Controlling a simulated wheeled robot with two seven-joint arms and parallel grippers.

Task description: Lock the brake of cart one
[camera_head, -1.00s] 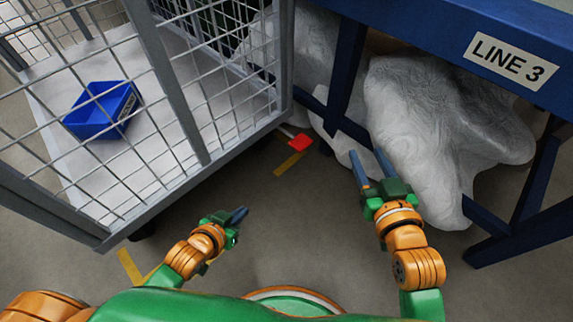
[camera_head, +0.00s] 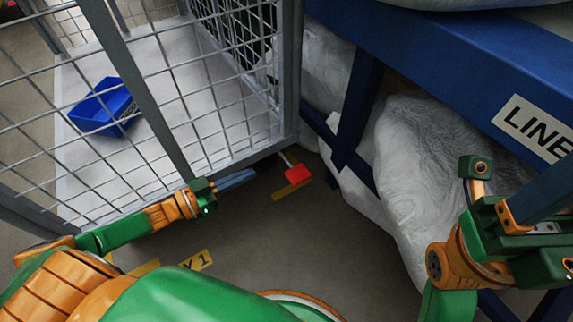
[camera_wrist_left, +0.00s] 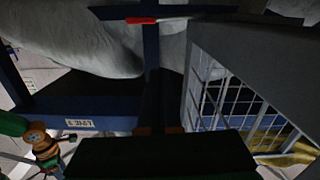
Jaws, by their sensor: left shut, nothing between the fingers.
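The red brake pedal (camera_head: 297,173) sticks out on a pale lever low beside the corner of the grey mesh cart (camera_head: 290,85). It also shows near the top of the left wrist view (camera_wrist_left: 142,20). My left gripper (camera_head: 252,175) reaches along the cart's lower edge, shut and empty. Its blue fingertips point at the pedal from the left, with a gap between. The dark fingers show in the left wrist view (camera_wrist_left: 158,100). My right gripper (camera_head: 548,200) is at the right edge, partly cut off, away from the pedal; its finger gap is unclear.
A blue bench frame (camera_head: 350,115) with a LINE label (camera_head: 535,130) stands on the right. Wrapped white bulk (camera_head: 425,150) lies under it. A blue bin (camera_head: 103,107) sits inside the cart. Yellow markings (camera_head: 291,190) lie on the floor, which is clear below the pedal.

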